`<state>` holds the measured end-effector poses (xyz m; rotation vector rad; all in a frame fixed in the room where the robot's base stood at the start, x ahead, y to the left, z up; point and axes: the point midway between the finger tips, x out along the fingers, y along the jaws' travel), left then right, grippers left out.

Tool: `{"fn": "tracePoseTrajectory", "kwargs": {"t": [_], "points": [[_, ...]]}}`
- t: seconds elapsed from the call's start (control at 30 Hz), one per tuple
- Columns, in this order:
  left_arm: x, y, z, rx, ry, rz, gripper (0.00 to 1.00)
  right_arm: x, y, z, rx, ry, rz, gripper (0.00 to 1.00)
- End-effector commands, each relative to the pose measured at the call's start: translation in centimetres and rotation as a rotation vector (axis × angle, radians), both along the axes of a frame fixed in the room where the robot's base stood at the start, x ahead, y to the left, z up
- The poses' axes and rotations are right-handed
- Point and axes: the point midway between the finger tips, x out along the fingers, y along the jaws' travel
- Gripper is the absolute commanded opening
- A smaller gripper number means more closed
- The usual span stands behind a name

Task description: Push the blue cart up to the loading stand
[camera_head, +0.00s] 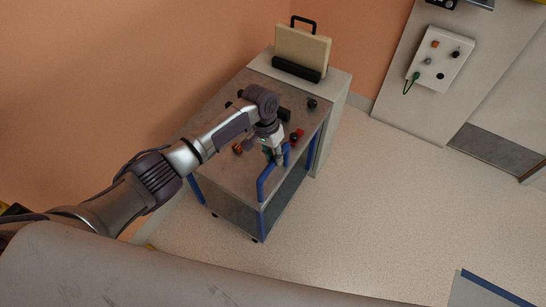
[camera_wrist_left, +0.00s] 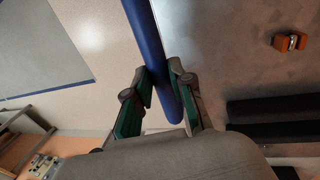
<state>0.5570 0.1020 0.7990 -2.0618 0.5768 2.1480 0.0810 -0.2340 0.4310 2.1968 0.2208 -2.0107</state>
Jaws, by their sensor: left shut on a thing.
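The blue cart (camera_head: 225,177) has a grey top, blue legs and a blue push handle (camera_head: 262,186) at its near right end. My left gripper (camera_head: 278,158) is shut on the handle's bar. In the left wrist view, the blue bar (camera_wrist_left: 147,40) runs between the green-padded fingers (camera_wrist_left: 158,90). What I take for the loading stand (camera_head: 338,88) is a pale block at the cart's far end, with a beige panel in a black holder on top. The cart's far edge looks close against it; I cannot tell whether they touch. My right gripper is not in view.
Small parts lie on the cart top, among them an orange one (camera_wrist_left: 290,41) and a black one (camera_head: 312,104). An orange wall (camera_head: 120,80) runs along the cart's left side. A control box (camera_head: 440,60) hangs at the upper right. The floor right of the cart is clear.

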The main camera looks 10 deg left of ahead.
Motion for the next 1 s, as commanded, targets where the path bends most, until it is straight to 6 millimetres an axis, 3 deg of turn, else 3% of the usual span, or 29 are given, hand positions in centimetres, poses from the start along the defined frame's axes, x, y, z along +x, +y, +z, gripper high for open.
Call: {"fn": "tracePoseTrajectory", "kwargs": {"t": [0.03,0.07,0.2,0.57,0.67,1.0], "points": [[0.5,-0.1,0.4,-0.006,-0.017,0.003,0.0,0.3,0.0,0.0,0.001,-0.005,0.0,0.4],[0.5,-0.1,0.4,-0.006,-0.018,0.003,0.25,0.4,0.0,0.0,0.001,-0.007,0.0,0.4],[0.4,-0.1,0.3,-0.005,-0.015,0.002,0.47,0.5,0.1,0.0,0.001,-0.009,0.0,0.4],[0.3,0.0,0.6,-0.003,-0.009,0.001,0.47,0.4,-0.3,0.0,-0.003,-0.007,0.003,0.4],[0.5,0.2,1.8,-0.005,-0.012,0.001,0.47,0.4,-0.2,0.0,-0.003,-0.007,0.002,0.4],[1.0,1.5,8.7,-0.005,-0.013,0.002,0.47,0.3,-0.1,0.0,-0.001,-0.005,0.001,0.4]]}}
